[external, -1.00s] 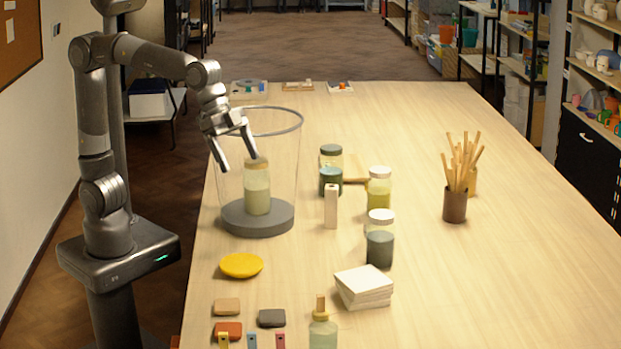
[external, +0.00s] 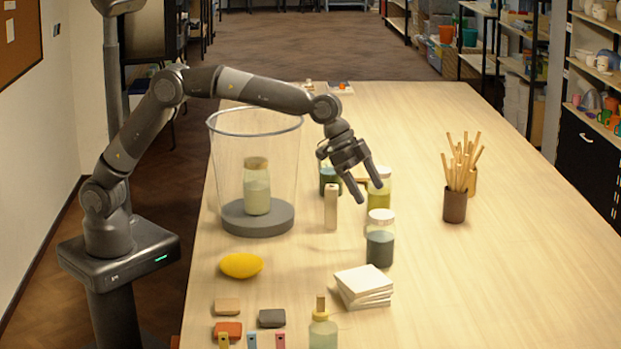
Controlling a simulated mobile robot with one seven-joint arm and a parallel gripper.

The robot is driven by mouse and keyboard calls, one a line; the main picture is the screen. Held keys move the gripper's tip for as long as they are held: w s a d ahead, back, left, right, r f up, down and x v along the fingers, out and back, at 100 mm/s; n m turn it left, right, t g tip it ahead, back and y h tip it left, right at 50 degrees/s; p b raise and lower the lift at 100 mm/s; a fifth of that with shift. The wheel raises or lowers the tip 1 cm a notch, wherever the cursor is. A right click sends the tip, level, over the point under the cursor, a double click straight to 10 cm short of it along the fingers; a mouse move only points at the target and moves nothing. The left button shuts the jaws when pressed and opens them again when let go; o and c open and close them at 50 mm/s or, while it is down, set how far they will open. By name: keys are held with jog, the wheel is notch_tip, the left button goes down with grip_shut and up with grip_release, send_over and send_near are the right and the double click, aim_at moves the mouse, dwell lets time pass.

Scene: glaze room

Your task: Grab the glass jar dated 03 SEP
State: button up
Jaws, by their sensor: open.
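Several glass jars stand on the table; no date on any of them is legible at this size. A jar of pale glaze (external: 257,190) stands inside a tall clear open-topped vessel with a grey base (external: 258,218). A dark teal jar (external: 329,181) is partly hidden behind my gripper. A yellow-green jar (external: 380,199) and a white-lidded jar of dark grey-blue glaze (external: 380,246) stand to the right. A pale jar (external: 323,334) is at the front edge. My gripper (external: 370,194) is open and empty, pointing down, its fingers overlapping the yellow-green jar in view; contact cannot be told.
A pale upright block (external: 331,207) stands below my gripper in the picture. A stack of white tiles (external: 363,287), a yellow rounded item (external: 242,265) and small coloured blocks (external: 228,330) lie nearer. A brown pot of sticks (external: 455,205) stands right. The table's right side is mostly clear.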

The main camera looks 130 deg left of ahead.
aim_at(381, 214)
jog(key=x, duration=1)
jog(key=shift+w+f, duration=0.1)
jog(key=shift+w, duration=0.05)
jog(key=shift+c, duration=0.3)
grip_shut()
dwell(0.4)
